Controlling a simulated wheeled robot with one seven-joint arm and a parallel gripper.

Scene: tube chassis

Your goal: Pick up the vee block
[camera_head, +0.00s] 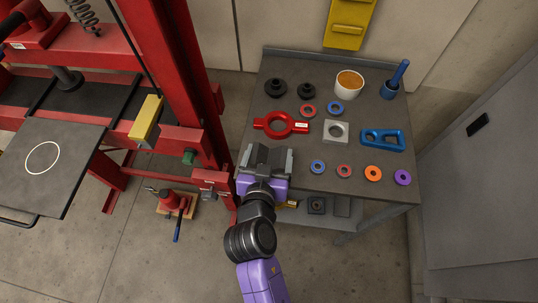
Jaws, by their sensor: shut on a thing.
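My gripper (265,160) is at the left front corner of the grey table, with its jaws shut on a dark grey block, which I take to be the vee block (264,153). The jaws and the wrist hide much of the block. I cannot tell from this view whether the block touches the tabletop or is held above it.
A red press frame (185,90) stands close on the left, a grey cabinet (480,170) on the right.

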